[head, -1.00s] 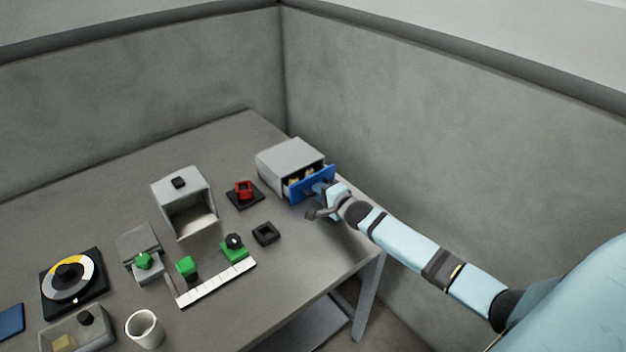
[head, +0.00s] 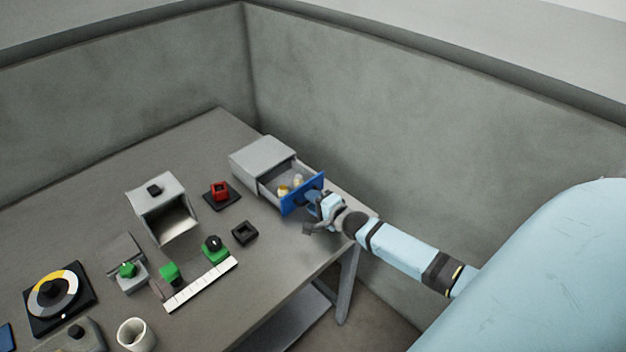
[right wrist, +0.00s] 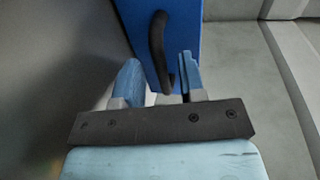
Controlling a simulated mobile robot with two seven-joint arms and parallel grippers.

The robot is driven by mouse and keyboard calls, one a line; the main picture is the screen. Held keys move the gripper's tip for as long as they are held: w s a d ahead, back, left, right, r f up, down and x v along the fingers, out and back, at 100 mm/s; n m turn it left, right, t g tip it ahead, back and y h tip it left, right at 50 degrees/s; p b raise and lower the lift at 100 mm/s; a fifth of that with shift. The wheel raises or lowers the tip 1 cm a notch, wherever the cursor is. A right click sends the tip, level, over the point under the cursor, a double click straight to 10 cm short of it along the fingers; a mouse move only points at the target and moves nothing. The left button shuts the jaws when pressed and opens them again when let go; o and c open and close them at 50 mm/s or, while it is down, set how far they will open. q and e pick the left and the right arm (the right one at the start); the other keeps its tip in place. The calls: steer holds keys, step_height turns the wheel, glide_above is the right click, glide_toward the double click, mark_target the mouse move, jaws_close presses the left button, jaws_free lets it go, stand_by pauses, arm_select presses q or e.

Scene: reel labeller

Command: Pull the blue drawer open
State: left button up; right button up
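The blue drawer (head: 302,196) sticks well out of the grey cabinet (head: 262,153) at the back right of the table, with small yellowish and pale items (head: 288,188) inside. In the right wrist view its blue front (right wrist: 185,22) has a dark curved handle (right wrist: 156,45). My right gripper (head: 316,205) is at the drawer front; its two fingers lie on either side of the handle in the right wrist view (right wrist: 160,80). My left gripper is not in view.
A red part on a dark base (head: 219,192), a small black block (head: 245,233) and a grey open-fronted box (head: 162,208) stand left of the drawer. Green parts (head: 213,250) and a white strip (head: 200,285) lie nearer. The table's right edge is just below my gripper.

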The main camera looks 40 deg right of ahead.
steer(key=v, duration=1.3)
steer(key=shift+s+d+r+b, duration=0.1)
steer(key=shift+s+d+b, duration=0.05)
steer(key=shift+s+b, duration=0.25)
